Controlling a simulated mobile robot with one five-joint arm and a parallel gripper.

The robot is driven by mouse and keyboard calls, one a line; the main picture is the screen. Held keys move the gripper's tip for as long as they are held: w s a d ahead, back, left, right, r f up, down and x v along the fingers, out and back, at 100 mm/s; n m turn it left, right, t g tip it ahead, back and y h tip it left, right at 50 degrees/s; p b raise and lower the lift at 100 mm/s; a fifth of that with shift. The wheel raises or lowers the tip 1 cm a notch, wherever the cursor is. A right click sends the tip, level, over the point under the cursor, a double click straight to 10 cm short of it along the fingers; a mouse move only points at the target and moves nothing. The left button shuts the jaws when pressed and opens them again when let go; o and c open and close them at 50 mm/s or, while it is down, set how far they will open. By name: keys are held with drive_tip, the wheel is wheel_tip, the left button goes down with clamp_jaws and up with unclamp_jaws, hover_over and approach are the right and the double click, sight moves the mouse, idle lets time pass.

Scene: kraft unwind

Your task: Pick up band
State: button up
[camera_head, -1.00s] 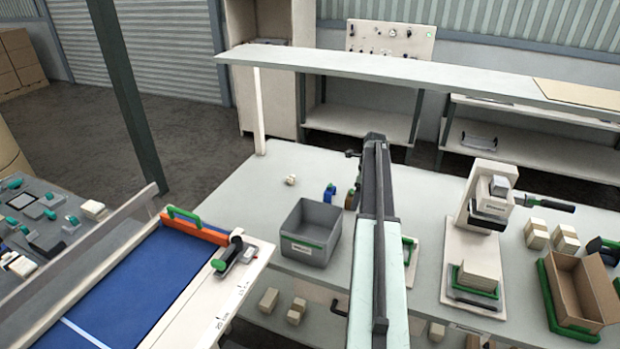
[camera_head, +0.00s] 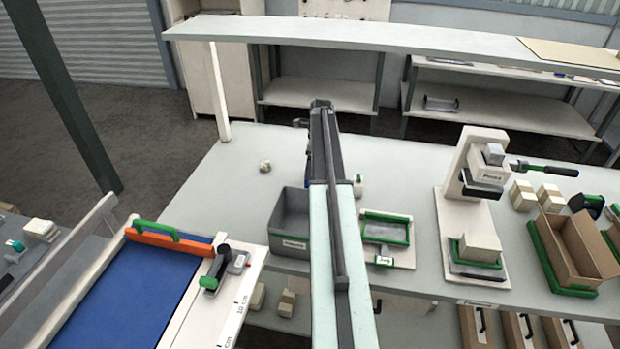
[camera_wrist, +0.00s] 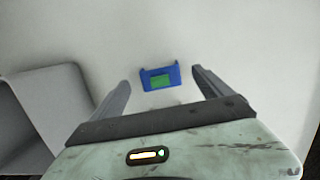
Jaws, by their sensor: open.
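I see nothing that I can name for sure as the band. A small blue piece with a green middle (camera_wrist: 160,82) lies on the pale surface in the wrist view, ahead of my gripper (camera_wrist: 161,77) and between its two fingers as seen. The fingers are spread apart with nothing held between them. I cannot tell how high they are above the piece. In the head view my arm (camera_head: 326,160) reaches over the bench and hides most of the spot where the blue piece lies.
A grey bin (camera_head: 289,215) stands close left of my arm, and its wall (camera_wrist: 75,85) shows in the wrist view. A green-framed tray (camera_head: 386,229) is to the right, then a white press (camera_head: 466,185). A raised shelf (camera_head: 400,36) spans the back.

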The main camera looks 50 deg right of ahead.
wheel_tip(320, 180, down, 5)
drive_tip(key=b, duration=0.5)
drive_tip(key=shift+f, duration=0.2)
drive_tip(key=shift+s+r, duration=0.1)
drive_tip(key=shift+r, duration=0.1)
drive_tip(key=c, duration=1.2)
drive_tip(key=shift+r, duration=0.1)
